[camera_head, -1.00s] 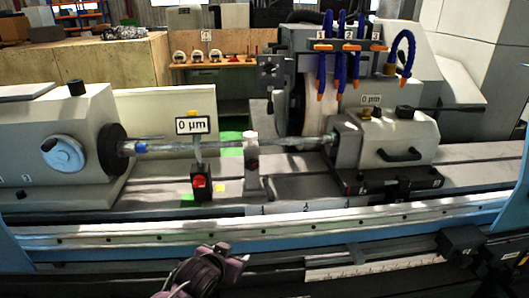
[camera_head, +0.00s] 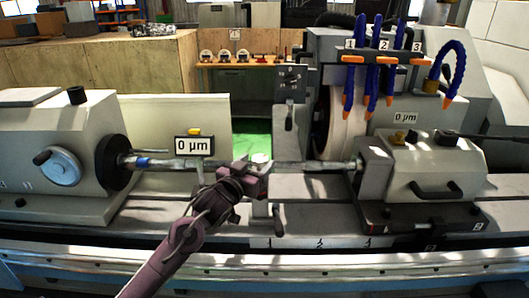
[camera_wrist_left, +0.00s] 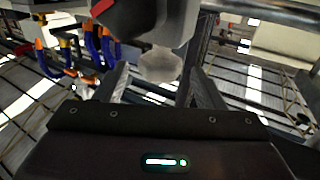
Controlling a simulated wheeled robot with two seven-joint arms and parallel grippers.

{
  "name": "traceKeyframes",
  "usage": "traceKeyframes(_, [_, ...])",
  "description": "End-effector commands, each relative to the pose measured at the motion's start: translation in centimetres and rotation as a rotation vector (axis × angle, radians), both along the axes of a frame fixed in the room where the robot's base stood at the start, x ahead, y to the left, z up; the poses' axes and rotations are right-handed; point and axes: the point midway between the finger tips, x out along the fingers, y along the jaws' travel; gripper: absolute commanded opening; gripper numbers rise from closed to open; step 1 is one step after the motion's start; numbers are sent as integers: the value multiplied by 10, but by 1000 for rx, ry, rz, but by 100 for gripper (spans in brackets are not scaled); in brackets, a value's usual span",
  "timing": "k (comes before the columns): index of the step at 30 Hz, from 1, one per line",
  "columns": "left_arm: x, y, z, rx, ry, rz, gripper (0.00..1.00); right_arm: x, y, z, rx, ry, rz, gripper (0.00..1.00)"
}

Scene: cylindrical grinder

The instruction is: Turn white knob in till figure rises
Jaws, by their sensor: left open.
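The white knob (camera_wrist_left: 160,64) shows in the wrist view as a pale round end below a grey and dark body. My left gripper (camera_wrist_left: 158,80) is open, with one finger on each side of the knob; I cannot tell whether they touch it. In the head view my left gripper (camera_head: 252,172) is at the steady rest on the long shaft (camera_head: 310,165) and hides much of it. A display (camera_head: 194,146) left of the gripper reads 0 µm. My right gripper is not in view.
The headstock (camera_head: 50,140) with a handwheel (camera_head: 60,166) stands at left. Blue coolant hoses (camera_head: 375,75) hang by the grinding wheel (camera_head: 335,125).

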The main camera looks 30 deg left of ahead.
Motion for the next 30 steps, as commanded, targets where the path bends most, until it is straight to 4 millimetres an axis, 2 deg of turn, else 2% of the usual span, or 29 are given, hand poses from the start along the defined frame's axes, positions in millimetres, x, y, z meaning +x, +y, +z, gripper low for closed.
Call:
traceKeyframes(3, [20,2,4,1,0,0,63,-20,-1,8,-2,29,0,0])
traceKeyframes(6, [32,3,2,1,1,0,63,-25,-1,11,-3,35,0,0])
traceKeyframes(8, [37,3,2,1,1,0,63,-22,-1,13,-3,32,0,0])
traceKeyframes(15, [44,4,0,2,2,0,63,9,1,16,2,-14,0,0])
traceKeyframes(20, [44,4,-1,2,2,0,62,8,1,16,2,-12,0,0])
traceKeyframes(30, [44,4,-1,2,2,0,18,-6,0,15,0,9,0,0])
